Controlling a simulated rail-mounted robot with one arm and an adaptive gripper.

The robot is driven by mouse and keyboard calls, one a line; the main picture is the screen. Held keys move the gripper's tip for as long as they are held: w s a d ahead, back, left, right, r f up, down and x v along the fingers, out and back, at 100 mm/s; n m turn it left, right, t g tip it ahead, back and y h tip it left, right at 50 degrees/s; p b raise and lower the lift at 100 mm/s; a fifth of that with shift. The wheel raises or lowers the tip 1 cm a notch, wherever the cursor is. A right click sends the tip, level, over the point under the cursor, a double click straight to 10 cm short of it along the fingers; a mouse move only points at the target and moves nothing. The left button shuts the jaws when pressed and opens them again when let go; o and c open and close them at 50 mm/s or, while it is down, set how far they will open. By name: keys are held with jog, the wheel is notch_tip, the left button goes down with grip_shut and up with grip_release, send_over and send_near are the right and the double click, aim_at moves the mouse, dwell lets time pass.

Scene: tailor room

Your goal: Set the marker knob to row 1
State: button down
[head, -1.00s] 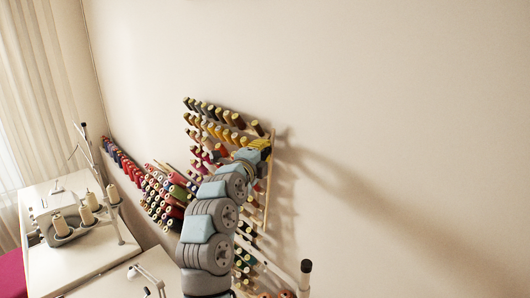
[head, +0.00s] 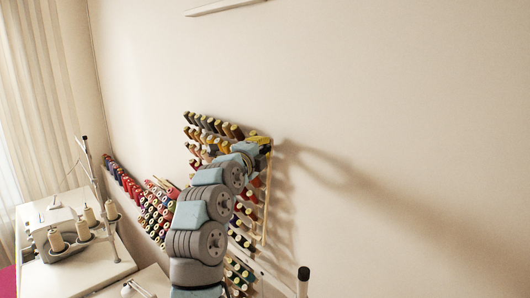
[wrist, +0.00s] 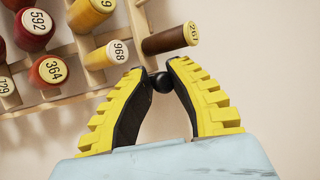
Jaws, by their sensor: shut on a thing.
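The marker knob (wrist: 161,82) is a small dark ball between my yellow fingertips in the wrist view. My gripper (wrist: 152,81) is shut on it, with a fingertip on each side. The knob sits just below a brown spool marked 261 (wrist: 170,40), by the right side of the wooden thread rack (wrist: 110,38). In the head view my gripper (head: 258,143) is at the upper right corner of the rack. The knob is hidden there. No row numbers are readable.
Bare wall (head: 400,120) lies to the right. More spools (head: 155,210) and a table with a sewing machine (head: 75,235) are at the left.

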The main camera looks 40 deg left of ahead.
jog(key=c, duration=1.1)
grip_release()
jog(key=shift+d+r, duration=0.15)
jog(key=shift+r, duration=0.3)
jog(key=shift+o, duration=0.6)
jog(key=shift+w, duration=0.1)
jog(key=v, duration=1.2)
jog(key=shift+f, duration=0.1)
